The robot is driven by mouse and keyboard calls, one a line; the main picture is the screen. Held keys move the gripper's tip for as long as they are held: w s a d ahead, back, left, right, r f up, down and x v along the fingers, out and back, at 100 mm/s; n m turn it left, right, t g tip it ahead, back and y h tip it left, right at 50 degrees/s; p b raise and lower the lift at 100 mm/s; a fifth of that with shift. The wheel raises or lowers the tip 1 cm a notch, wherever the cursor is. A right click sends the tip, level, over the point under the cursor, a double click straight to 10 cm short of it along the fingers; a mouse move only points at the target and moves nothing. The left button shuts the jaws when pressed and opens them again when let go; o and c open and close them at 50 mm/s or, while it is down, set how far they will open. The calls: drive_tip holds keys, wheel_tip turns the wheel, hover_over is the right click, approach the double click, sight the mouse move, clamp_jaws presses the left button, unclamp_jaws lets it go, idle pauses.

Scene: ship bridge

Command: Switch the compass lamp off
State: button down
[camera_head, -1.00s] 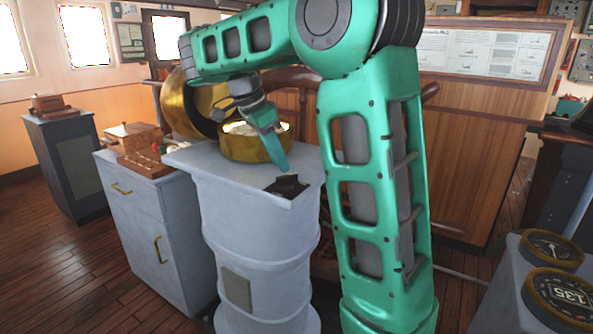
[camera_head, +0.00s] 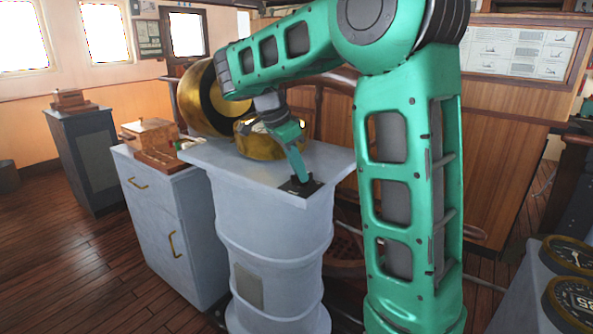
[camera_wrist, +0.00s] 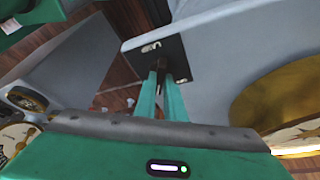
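The lamp switch is a small black plate (camera_head: 313,189) on the near corner of the grey pedestal top (camera_head: 226,161). In the wrist view the plate (camera_wrist: 167,51) carries a pale marking and a short dark lever (camera_wrist: 181,68). My gripper (camera_head: 303,180) points down at the plate. In the wrist view its two green fingers (camera_wrist: 160,80) have a narrow gap between them, with their tips right at the lever. I cannot tell whether they touch it. The brass compass (camera_head: 258,146) stands behind on the pedestal; its pale card (camera_wrist: 300,134) looks bright in the wrist view.
A grey cabinet (camera_head: 160,215) with a wooden box (camera_head: 150,132) stands left of the pedestal. A large brass hood (camera_head: 195,100) is tilted behind the compass. Round dials (camera_head: 575,303) sit on a console at lower right. Wooden floor lies open at left.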

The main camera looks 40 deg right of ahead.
drive_tip(key=shift+w+r, duration=0.1)
drive_tip(key=shift+w, duration=0.05)
drive_tip(key=shift+n, duration=0.3)
drive_tip(key=shift+n+t, duration=0.4)
drive_tip(key=shift+n, duration=0.3)
drive_tip(key=n+t, duration=0.1)
drive_tip(key=n, duration=0.2)
drive_tip(key=shift+r, duration=0.1)
drive_tip(key=n, duration=0.1)
drive_tip(key=n+t, duration=0.1)
drive_tip(key=n, duration=0.1)
drive_tip(key=shift+s+n+t+y, duration=0.25)
drive_tip(key=shift+n+t+y, duration=0.05)
drive_tip(key=shift+n, duration=0.1)
drive_tip(key=shift+n+t+y, duration=0.4)
drive_tip(key=shift+n+t, duration=0.1)
drive_tip(key=shift+n, duration=1)
drive_tip(key=c, duration=1.8)
unclamp_jaws()
drive_tip(key=shift+s, duration=0.1)
